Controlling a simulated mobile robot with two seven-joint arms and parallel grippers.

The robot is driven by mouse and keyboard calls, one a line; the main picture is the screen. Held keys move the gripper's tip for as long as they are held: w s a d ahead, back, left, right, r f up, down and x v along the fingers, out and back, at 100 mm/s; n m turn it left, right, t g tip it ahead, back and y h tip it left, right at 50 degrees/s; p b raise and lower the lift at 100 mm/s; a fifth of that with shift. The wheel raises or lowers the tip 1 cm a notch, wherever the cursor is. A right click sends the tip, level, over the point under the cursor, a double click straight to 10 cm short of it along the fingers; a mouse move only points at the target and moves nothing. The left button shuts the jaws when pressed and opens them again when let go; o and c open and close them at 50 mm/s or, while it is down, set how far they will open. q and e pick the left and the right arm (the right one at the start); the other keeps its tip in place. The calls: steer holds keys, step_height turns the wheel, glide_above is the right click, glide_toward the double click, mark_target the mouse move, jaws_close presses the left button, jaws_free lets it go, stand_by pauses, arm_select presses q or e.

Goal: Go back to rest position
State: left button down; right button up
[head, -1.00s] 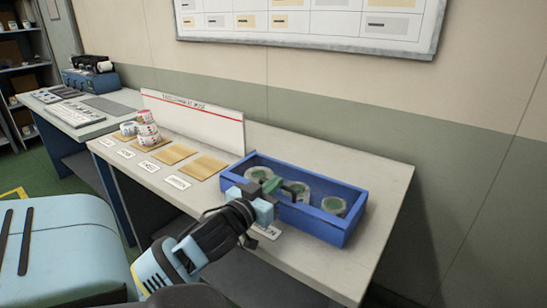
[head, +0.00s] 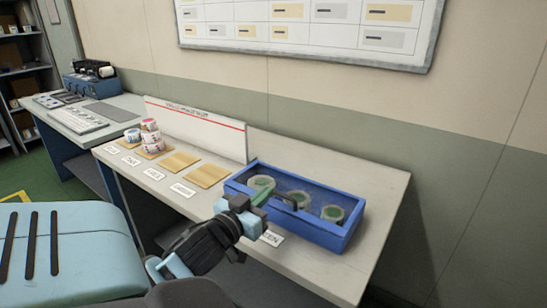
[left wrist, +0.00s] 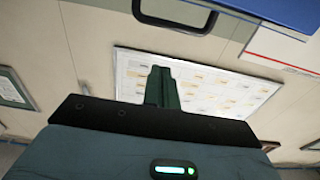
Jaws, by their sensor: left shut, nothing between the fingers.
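My left gripper (head: 262,190) is in front of the near left part of the blue bin (head: 318,238), its green fingers together and empty. The shut fingers also show in the left wrist view (left wrist: 162,88), pointing up in the picture. The bin has a dark handle (head: 286,199) on its near side. Several green-cored rolls, such as the right one (head: 332,213), lie inside it. The left roll (head: 262,182) is partly hidden behind the fingers. The bin's edge and handle (left wrist: 175,14) show at the top of the left wrist view. My right gripper is not in view.
The grey bench (head: 375,195) carries a row of tan pads (head: 208,175) with labels in front. A second bench (head: 120,104) stands further left. A white board (head: 310,25) hangs on the wall.

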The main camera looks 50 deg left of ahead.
arm_select(q)
steer(key=v, duration=0.4)
steer(key=shift+f, duration=0.2)
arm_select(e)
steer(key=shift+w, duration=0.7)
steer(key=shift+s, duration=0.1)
